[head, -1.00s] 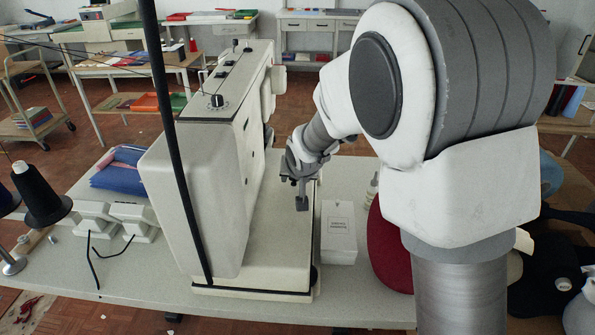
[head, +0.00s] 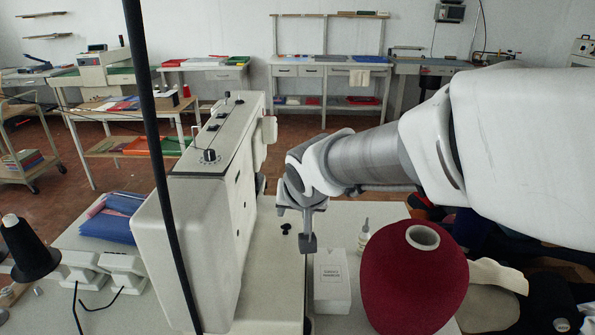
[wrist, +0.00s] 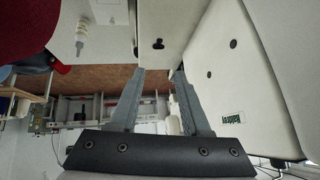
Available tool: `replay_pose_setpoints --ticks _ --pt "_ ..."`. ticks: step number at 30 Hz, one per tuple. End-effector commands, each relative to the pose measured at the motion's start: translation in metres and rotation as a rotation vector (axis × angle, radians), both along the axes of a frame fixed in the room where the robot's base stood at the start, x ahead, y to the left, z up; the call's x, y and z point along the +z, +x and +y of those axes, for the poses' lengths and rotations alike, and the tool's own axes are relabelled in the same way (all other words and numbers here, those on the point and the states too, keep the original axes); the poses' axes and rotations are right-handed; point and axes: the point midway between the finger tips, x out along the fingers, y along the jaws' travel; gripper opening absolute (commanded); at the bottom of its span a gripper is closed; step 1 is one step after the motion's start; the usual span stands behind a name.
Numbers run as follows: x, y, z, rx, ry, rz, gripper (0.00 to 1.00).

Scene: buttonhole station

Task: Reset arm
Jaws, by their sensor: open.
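My gripper (head: 307,243) hangs above the right part of the sewing machine's pale bed, beside the white box. In the wrist view its two grey fingers (wrist: 158,74) stand apart with nothing between them. My arm reaches in from the right of the head view, nearly level. The cream sewing machine (head: 205,225) stands left of my gripper; its side with a green label (wrist: 235,60) fills the right of the wrist view.
A white labelled box (head: 332,282), a small white bottle (head: 363,240) and a dark red rounded form (head: 415,285) stand right of my gripper. A black pole crosses in front of the machine.

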Motion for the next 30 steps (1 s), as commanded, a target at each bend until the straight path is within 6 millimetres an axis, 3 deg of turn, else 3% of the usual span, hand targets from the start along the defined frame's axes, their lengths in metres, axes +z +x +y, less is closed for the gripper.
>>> replay_pose_setpoints --ticks 14,19,23,30 --pt "0.007 -0.006 -0.001 -0.001 -0.001 0.000 0.47" --pt "0.022 -0.017 -0.022 -0.017 -0.008 0.011 0.47" --pt "0.047 -0.048 -0.061 -0.040 -0.029 0.038 0.47" --pt "0.082 -0.132 -0.124 -0.051 -0.088 0.106 0.47"
